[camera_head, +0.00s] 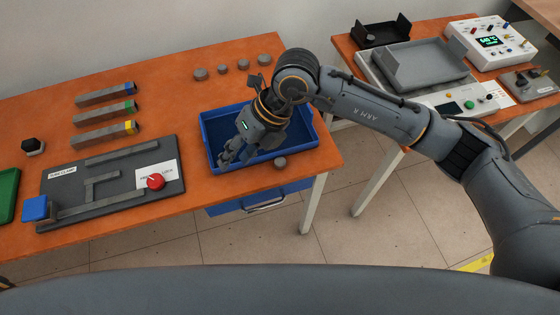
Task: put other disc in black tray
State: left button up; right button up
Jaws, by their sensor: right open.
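Several small grey discs stand in a row at the back of the orange table, one of them the rightmost disc (264,59). Another grey disc (280,163) is at the front right of the blue tray (309,137), by its front rim; I cannot tell if it touches the rim. The black tray (381,39) sits at the back of the right-hand table, and no disc can be made out in it. My right gripper (228,158) is open over the left part of the blue tray, pointing down and left. My left gripper is not in view.
A dark fixture plate (60,180) with a red knob (155,181) lies left of the blue tray. Bars with blue, green and yellow ends (105,114) lie behind it. A grey tray-like fixture (425,65) and a white control box (490,42) stand on the right-hand table. A gap separates the tables.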

jog(key=w+d+f+m+t+h, duration=0.1)
jog(key=w+d+t+h, duration=0.1)
jog(key=w+d+h, duration=0.45)
jog(key=y+p, duration=0.1)
jog(key=p, duration=0.1)
send_over(280, 161)
jog(key=shift+t, duration=0.3)
jog(key=f, duration=0.8)
jog(key=shift+s+d+f, duration=0.2)
jog(key=shift+d+f, duration=0.05)
jog(key=shift+d, duration=0.05)
jog(key=f, duration=0.1)
jog(key=f+p, duration=0.1)
jog(key=f, duration=0.1)
jog(key=f+p, duration=0.1)
jog(key=f, duration=0.1)
jog(key=shift+a, duration=0.25)
jog(key=shift+f, duration=0.25)
grip_shut()
